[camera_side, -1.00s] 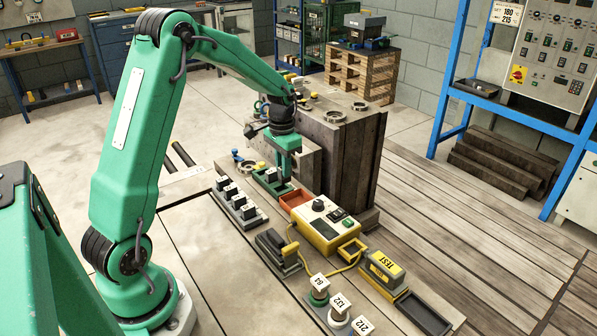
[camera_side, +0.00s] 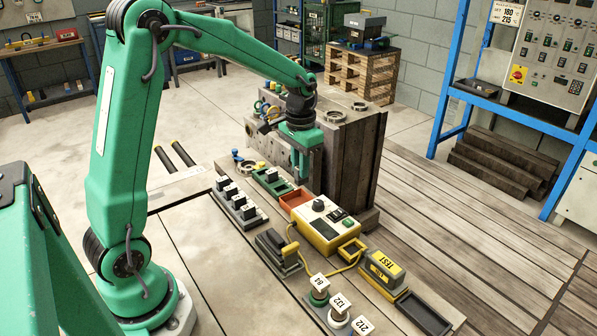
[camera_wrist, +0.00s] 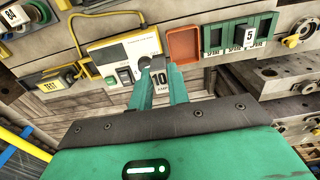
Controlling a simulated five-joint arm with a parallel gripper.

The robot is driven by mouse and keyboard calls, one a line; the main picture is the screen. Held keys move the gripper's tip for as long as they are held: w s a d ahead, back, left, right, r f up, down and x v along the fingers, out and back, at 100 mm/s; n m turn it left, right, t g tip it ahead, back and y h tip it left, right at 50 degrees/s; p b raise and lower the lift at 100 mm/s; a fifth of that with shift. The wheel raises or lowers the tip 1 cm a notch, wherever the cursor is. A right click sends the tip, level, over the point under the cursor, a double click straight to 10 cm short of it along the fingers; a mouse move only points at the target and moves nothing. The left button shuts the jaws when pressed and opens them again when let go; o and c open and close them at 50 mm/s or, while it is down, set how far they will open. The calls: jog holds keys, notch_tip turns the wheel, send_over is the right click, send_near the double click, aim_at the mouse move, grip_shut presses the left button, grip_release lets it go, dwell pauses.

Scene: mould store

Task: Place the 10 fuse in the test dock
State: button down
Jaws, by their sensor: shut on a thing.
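My gripper (camera_side: 300,174) is shut on the 10 fuse and holds it above the bench, by the dark steel block. In the wrist view the 10 fuse (camera_wrist: 158,80) is a grey piece with a white label, between the green fingertips (camera_wrist: 160,72). In the side view the fuse is too small or hidden to make out. The test dock (camera_side: 383,268) is a grey block with a yellow TEST label, at right front of the bench, well apart from my gripper. Its TEST label (camera_wrist: 50,86) also shows at left in the wrist view.
The green spare rack (camera_wrist: 240,37) holds a 5 fuse (camera_wrist: 249,36). An orange tray (camera_side: 296,199) and a yellow-white tester (camera_side: 325,228) lie between my gripper and the dock. A fuse row (camera_side: 240,204) stands left. The tall dark block (camera_side: 350,150) stands behind.

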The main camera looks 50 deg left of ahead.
jog(key=shift+d, duration=0.15)
jog(key=w+d+f, duration=0.1)
jog(key=d+f, duration=0.2)
jog(key=d, duration=1.4)
jog(key=shift+w+d, duration=0.25)
jog(key=shift+w, duration=0.15)
jog(key=shift+f, duration=0.2)
jog(key=shift+f, duration=2.55)
jog(key=shift+f, duration=0.9)
jog(key=c, duration=1.3)
grip_release()
jog(key=shift+a, duration=0.1)
jog(key=shift+o, duration=0.2)
jog(key=shift+r, duration=0.15)
